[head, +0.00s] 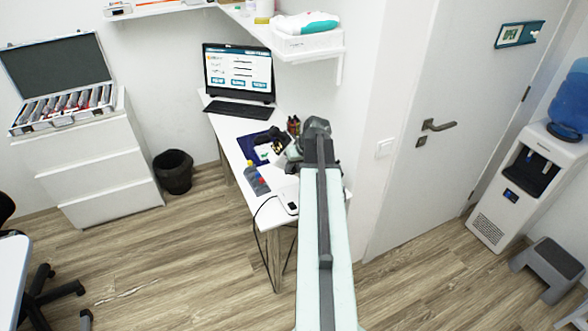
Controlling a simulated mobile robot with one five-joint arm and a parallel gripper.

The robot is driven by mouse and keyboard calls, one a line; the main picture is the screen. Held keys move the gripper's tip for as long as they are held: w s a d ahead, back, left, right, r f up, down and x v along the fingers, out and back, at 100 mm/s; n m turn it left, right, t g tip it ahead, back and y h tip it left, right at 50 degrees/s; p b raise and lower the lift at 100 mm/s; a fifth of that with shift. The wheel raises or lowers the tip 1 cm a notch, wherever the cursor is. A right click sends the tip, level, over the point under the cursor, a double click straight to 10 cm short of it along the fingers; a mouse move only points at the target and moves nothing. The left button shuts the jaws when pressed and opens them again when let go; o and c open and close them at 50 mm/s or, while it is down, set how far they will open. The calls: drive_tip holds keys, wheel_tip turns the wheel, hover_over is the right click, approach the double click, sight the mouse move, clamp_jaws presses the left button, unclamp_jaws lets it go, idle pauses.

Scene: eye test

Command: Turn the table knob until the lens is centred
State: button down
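My arm reaches up from the bottom edge to the white desk (228,134). Its dark end, with my gripper (288,160), is over the desk's right part. The fingers are too small and too covered to show whether they are open or shut. A dark object (270,137) stands on the desk just left of my gripper, partly covered. I cannot make out a table knob or a centred lens; they may be hidden behind my arm or too small to see.
A laptop (238,70) stands at the desk's back. A grey bottle (253,178) and a white corded device (288,199) are near its front. Left are a black bin (173,172) and drawers (95,172) bearing an open case (62,122). Right are a door (455,95) and water cooler (520,185).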

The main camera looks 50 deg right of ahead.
drive_tip(key=shift+d+f+t+y+b, duration=0.2)
drive_tip(key=shift+d+t+y+b, duration=0.1)
drive_tip(key=shift+y+b, duration=0.2)
drive_tip(key=shift+a+r+y, duration=0.1)
drive_tip(key=shift+r+y, duration=0.05)
drive_tip(key=shift+y, duration=0.15)
drive_tip(key=c, duration=1.1)
unclamp_jaws()
drive_tip(key=p+v, duration=0.6)
drive_tip(key=v, duration=0.1)
drive_tip(key=shift+s+r+p, duration=0.3)
drive_tip(key=shift+p, duration=0.1)
